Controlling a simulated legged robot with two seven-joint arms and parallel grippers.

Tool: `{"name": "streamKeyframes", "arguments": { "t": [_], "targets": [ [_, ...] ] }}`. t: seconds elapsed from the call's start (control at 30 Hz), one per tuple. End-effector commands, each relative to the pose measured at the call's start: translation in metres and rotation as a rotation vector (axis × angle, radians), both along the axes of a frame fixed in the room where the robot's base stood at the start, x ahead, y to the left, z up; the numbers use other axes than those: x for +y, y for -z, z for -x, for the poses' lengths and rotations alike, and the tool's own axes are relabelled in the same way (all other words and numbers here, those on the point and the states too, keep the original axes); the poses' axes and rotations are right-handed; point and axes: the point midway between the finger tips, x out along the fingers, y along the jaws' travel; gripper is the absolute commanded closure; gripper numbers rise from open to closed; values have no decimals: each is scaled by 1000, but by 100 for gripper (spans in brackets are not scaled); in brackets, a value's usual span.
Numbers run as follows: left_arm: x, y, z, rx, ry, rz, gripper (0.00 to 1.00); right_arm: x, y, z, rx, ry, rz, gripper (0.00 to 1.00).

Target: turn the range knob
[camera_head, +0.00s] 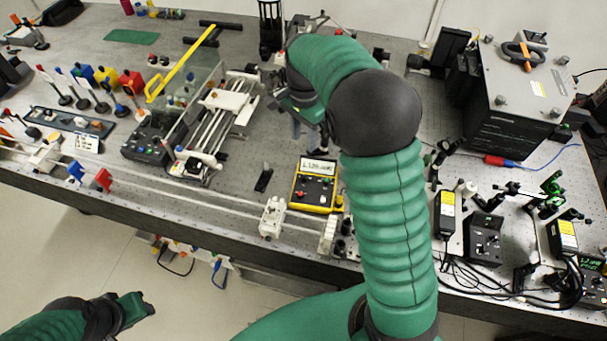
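A yellow-framed meter (317,184) with a lit display and several small knobs lies on the bench near its front edge, at the picture's middle. Which of its knobs is the range knob is too small to tell. My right gripper (309,128) points down over the bench, beyond the meter and apart from it. My own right arm partly covers it, and its finger opening is unclear. My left gripper (146,306) is low at the bottom left, off the bench's front edge and far from the meter. Its fingers are too small to read.
A small black piece (264,179) lies left of the meter. White rail carriers (272,217) stand along the front edge. A clear-covered apparatus with a yellow bar (182,64) is at the left. A large dark instrument box (520,100) is at the right. Bench between meter and apparatus is mostly clear.

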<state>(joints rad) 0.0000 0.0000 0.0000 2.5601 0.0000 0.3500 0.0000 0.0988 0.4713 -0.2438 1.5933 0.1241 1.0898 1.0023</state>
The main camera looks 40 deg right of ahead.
Motion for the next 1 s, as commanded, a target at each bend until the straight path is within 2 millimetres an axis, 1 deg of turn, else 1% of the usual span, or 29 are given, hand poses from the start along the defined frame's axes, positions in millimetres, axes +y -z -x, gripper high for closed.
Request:
{"name": "streamKeyframes", "arguments": {
  "t": [0.07, 0.17, 0.5, 0.6, 0.7, 0.8, 1.0],
  "targets": [
    [0, -2, 0, 0, 0, 0, 64, 0, 8, 1, 4, 4, -1, 61],
    [0, -4, 0, 0, 0, 0, 64, 1, 28, 1, 8, 2, -3, 61],
    [0, -15, 0, 0, 0, 0, 64, 1, 116, 2, 6, 0, -2, 61],
    [0, -18, 0, 0, 0, 0, 64, 1, 139, 2, 6, -1, -3, 61],
    [0, -20, 0, 0, 0, 0, 64, 0, 154, 1, 4, -1, -2, 61],
    [0, -20, 0, 0, 0, 0, 64, 0, 163, 1, 1, -1, -1, 61],
    [0, -20, 0, 0, 0, 0, 64, 0, 167, 0, 0, -2, -1, 61]
  ]
}}
